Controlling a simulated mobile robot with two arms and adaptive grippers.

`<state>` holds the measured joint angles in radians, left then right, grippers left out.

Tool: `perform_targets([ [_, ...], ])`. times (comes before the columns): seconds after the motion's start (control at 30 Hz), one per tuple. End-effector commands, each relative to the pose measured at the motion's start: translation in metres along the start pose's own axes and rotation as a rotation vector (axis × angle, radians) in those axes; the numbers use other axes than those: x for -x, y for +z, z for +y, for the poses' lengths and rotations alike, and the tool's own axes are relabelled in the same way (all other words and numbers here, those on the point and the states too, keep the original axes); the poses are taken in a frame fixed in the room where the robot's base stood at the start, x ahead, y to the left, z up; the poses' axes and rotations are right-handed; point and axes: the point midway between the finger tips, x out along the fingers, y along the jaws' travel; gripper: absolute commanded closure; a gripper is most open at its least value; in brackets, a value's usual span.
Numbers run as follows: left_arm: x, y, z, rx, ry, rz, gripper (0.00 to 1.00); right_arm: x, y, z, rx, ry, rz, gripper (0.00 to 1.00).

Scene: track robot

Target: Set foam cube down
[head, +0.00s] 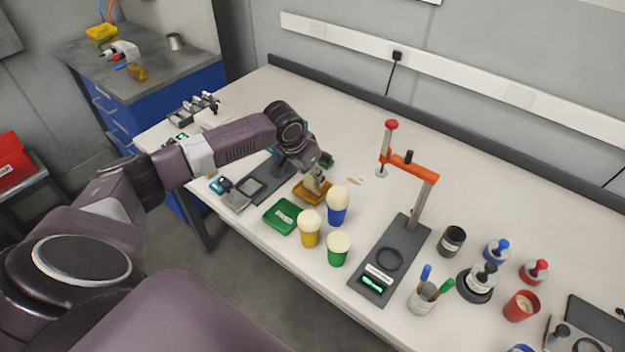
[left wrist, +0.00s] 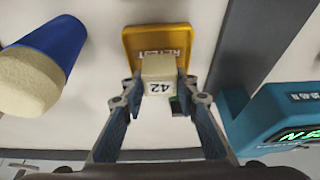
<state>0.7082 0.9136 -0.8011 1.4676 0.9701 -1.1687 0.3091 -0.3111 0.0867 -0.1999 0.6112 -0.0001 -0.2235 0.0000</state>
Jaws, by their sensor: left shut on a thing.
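The foam cube (left wrist: 157,69) is cream, with the number 42 on one face. It is between the fingers of my left gripper (left wrist: 160,88), which is shut on it. In the head view the same left gripper (head: 318,180) is over the amber tray (head: 302,196), and the cube there is small and partly hidden. In the left wrist view the cube overlaps the near edge of the amber tray (left wrist: 150,36), which bears a printed label. I cannot tell whether the cube touches the tray. My right gripper is not in view.
A blue cup (head: 337,217), a yellow cup (head: 309,239) and a green cup (head: 337,258), each with a cream top, stand close by. A green tray (head: 270,218) lies left of them. An orange-armed stand (head: 420,172) rises to the right.

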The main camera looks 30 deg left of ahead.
Motion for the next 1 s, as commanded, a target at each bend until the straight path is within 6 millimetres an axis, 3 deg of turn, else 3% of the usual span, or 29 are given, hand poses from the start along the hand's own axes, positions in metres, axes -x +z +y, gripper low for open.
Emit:
perform_targets([
  [0.2,-0.022,0.009,0.001,0.001,0.001,-0.001,0.84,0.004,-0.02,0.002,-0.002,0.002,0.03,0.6],
  [0.57,-0.026,0.011,0.001,0.001,0.001,-0.001,0.84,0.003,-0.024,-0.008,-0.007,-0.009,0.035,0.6],
  [0.6,-0.025,0.01,0.0,0.0,0.0,0.0,0.69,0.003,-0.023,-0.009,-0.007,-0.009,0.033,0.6],
  [0.63,-0.025,0.01,0.0,0.0,0.0,0.0,0.65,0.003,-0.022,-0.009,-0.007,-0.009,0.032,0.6],
  [1.0,-0.021,0.009,0.0,0.0,0.001,0.001,0.65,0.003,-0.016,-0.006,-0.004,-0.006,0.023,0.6],
])
